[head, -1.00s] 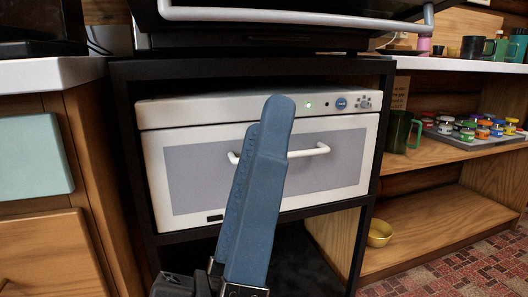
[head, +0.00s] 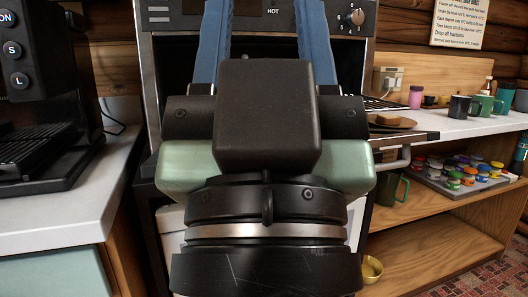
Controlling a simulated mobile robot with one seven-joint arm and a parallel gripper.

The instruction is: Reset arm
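My gripper (head: 265,35) fills the middle of the view, seen from behind. Its two blue fingers stand well apart and point upward and away. Their tips run out of the top of the frame, and I see nothing between them. The gripper is in front of an oven (head: 355,35) with a dark cavity. The oven's door (head: 405,137) is down, with its handle at the right. The gripper hides most of the door and cavity. Below it, only parts of a white appliance (head: 170,228) show.
A coffee machine (head: 35,100) stands on the left counter (head: 75,205). At right, a plate with bread (head: 392,120) sits near a wire rack (head: 390,103). Mugs (head: 460,107) stand on the right counter. A tray of small jars (head: 465,175) and a yellow bowl (head: 372,268) are below.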

